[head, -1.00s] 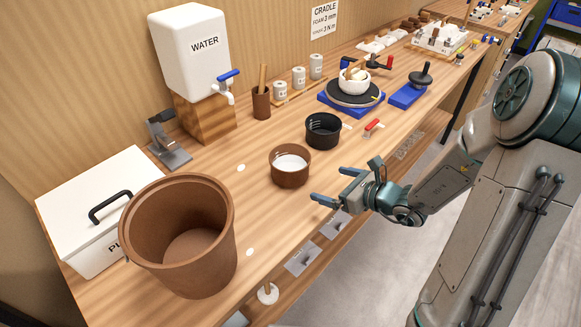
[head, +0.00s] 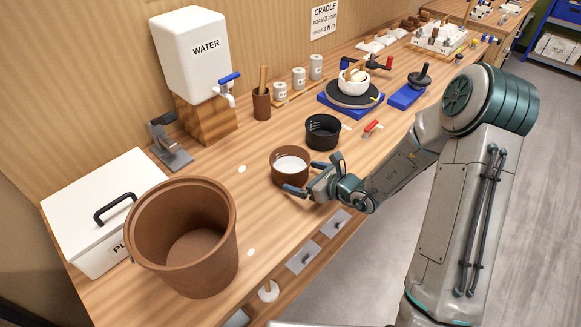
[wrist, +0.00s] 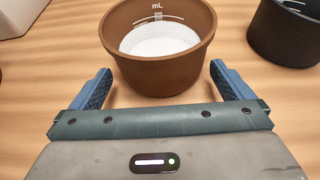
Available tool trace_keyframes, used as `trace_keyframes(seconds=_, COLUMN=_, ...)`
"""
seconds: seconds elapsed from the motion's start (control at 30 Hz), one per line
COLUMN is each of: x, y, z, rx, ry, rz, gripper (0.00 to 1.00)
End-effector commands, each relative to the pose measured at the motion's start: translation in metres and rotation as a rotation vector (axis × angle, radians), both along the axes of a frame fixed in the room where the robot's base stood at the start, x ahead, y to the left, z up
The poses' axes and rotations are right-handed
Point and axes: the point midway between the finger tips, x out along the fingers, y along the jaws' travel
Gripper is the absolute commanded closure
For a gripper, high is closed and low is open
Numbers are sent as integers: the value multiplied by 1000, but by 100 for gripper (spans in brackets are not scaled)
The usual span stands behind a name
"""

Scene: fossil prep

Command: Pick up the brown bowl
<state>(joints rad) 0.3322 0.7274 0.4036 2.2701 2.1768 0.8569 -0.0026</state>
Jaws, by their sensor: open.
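The brown bowl (head: 290,168) stands upright on the wooden bench and holds something white. In the wrist view the bowl (wrist: 157,73) is straight ahead, with mL markings on its inner wall. My gripper (head: 315,177) is open at the bowl's near right side in the head view. In the wrist view my gripper's blue fingers (wrist: 160,88) are spread wide, one to each side of the bowl's near lower part. The bowl's near wall sits at or just beyond the fingertips. I cannot tell whether either finger touches it.
A black bowl (head: 323,132) stands close behind and right of the brown bowl. A large brown bucket (head: 182,265) and a white lidded box (head: 75,215) stand at left. A water tank (head: 190,50) is behind. The bench between bucket and bowl is mostly clear.

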Motion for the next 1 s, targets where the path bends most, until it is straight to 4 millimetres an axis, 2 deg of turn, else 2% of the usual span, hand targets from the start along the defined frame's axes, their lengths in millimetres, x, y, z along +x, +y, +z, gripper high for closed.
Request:
trace_keyframes(seconds=0.2, x=0, y=0, z=0, rx=0, ry=0, rz=-1, gripper=0)
trace_keyframes(seconds=0.33, x=0, y=0, z=0, rx=-1, ry=1, rz=0, gripper=35)
trace_keyframes(seconds=0.73, x=0, y=0, z=2, rx=-1, ry=-1, rz=0, gripper=35)
trace_keyframes(seconds=1.0, x=0, y=0, z=22, rx=-2, ry=-4, rz=0, gripper=35)
